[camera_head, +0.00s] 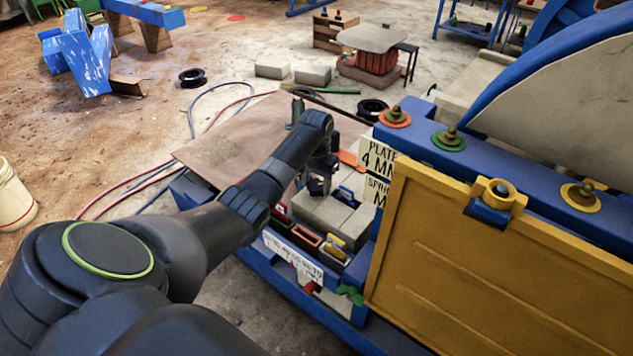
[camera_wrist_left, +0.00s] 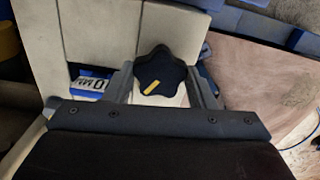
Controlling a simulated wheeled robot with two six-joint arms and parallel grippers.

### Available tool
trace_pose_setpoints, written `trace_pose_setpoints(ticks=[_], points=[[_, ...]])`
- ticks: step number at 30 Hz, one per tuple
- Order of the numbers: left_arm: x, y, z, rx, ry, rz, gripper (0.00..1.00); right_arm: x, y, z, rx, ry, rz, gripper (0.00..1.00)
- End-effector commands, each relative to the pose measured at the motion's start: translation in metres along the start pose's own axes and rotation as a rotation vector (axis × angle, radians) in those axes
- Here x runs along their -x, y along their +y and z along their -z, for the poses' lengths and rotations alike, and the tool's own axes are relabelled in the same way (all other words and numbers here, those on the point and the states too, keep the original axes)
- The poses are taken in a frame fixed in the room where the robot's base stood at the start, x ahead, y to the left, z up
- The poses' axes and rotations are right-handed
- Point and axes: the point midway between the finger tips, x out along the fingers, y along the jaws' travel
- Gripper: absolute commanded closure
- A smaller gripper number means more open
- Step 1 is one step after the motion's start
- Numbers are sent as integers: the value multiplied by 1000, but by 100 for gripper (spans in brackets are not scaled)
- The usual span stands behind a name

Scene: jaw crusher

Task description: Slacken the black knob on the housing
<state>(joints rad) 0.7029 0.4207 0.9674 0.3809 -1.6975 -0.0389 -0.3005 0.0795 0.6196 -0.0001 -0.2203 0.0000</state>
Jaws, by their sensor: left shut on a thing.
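The black knob (camera_wrist_left: 160,66) is lobed, with a yellow mark on its face. It sits against the pale housing (camera_wrist_left: 98,32) in the left wrist view. My left gripper (camera_wrist_left: 161,80) has one finger on each side of the knob and is shut on it. In the head view my left arm reaches in from the left, and the left gripper (camera_head: 319,182) points down at the pale housing (camera_head: 322,214). I cannot make out the knob clearly there. My right gripper is not in view.
A yellow panel (camera_head: 480,265) and a blue beam (camera_head: 500,165) with knobs stand to the right. A brown board (camera_head: 225,150) lies behind my arm, with hoses beside it. A white bucket (camera_head: 14,200) stands far left.

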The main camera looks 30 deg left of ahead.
Motion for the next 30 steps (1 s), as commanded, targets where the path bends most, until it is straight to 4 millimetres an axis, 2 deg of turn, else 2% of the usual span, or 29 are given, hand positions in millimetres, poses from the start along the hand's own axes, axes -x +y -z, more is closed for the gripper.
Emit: trace_pose_setpoints(ticks=[5, 11, 21, 30], points=[[2, 0, 0, 36, 0, -1, 73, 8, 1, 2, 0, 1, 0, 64], [6, 1, 0, 144, -2, -2, 73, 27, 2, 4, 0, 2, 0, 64], [6, 1, 0, 449, -2, 0, 73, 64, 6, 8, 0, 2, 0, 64], [4, 2, 1, 734, -1, -1, 73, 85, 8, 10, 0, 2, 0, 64]])
